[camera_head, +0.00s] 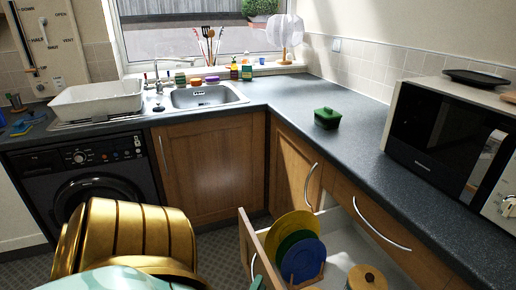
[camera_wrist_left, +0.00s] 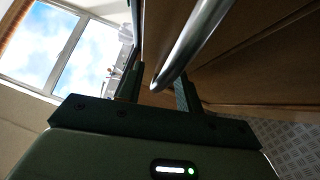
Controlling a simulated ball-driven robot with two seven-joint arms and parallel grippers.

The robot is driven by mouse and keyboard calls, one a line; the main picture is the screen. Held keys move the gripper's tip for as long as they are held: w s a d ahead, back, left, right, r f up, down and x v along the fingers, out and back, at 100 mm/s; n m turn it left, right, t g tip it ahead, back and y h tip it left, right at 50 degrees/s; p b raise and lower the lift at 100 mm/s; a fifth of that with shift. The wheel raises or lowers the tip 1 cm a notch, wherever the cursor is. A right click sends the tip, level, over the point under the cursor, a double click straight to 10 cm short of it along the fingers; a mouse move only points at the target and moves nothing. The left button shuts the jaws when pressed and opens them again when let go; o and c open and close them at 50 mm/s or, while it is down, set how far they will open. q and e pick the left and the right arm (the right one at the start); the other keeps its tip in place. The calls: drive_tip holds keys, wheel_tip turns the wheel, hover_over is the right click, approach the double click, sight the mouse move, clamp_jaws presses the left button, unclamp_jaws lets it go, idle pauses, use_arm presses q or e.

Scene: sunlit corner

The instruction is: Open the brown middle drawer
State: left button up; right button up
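The brown drawer (camera_head: 258,250) stands pulled out at the bottom of the head view, its front facing left. Its curved metal handle (camera_head: 252,264) is on that front; a metal handle bar (camera_wrist_left: 190,45) also fills the upper middle of the left wrist view. My left gripper (camera_wrist_left: 160,94) has its two dark fingers apart, with the end of the bar between them. I cannot tell whether the fingers touch it. In the head view my gold left arm covers the lower left, and the gripper is mostly hidden. My right gripper is not in view.
The drawer holds blue (camera_head: 302,260), green and yellow plates in a wooden rack, and a round wooden-lidded item (camera_head: 367,278). A closed drawer front (camera_head: 350,205) is at the right under the worktop (camera_head: 290,110). A microwave (camera_head: 445,135) and green dish (camera_head: 327,118) stand on the worktop.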

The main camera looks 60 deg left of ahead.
use_arm(q)
drive_tip(key=v, duration=1.6)
drive_tip(key=shift+s+d, duration=0.1)
drive_tip(key=shift+d, duration=0.05)
